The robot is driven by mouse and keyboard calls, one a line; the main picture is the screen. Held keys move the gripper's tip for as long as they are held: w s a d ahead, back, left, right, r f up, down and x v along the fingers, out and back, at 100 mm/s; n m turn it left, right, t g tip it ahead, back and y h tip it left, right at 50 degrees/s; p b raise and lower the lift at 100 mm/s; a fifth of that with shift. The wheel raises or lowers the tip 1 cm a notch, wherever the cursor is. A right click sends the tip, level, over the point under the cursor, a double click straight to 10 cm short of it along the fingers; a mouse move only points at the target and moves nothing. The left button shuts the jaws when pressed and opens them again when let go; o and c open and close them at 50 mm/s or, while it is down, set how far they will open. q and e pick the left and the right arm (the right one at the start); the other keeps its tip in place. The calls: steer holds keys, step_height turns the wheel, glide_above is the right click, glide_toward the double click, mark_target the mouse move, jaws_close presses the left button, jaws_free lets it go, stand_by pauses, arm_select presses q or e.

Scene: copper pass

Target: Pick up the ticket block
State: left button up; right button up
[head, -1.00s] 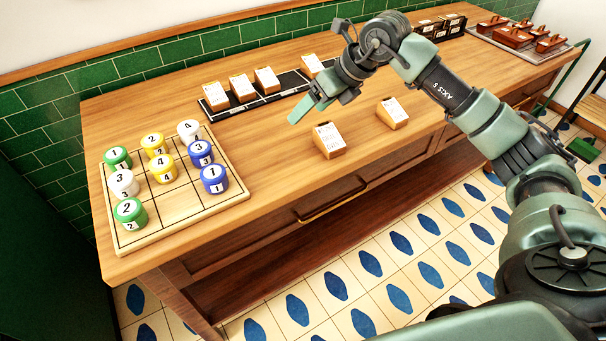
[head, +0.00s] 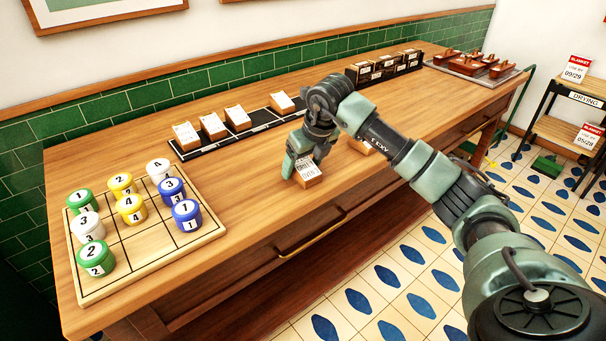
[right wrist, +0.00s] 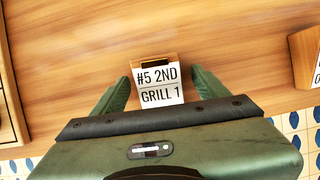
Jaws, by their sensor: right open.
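A wooden ticket block (head: 309,181) with a white printed card stands near the front edge of the counter. In the right wrist view, the block (right wrist: 158,87) reads "#5 2ND GRILL 1". My right gripper (head: 302,166) points down at this block and partly covers it. In the wrist view, its green fingers are open, one on each side of the block, with a gap visible on both sides. A second ticket block (head: 361,147) stands to the right, partly hidden behind my right arm. Its edge also shows in the wrist view (right wrist: 305,58). My left gripper is not in view.
A wooden grid board (head: 150,245) with numbered green, yellow, white and blue pots lies at the left. A black rail (head: 190,152) with several ticket blocks runs along the back. Dark boxes (head: 385,68) and a tray (head: 455,69) stand farther right.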

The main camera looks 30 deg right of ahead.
steer(key=shift+s+r, duration=0.1)
steer(key=c, duration=1.6)
steer(key=shift+o, duration=0.2)
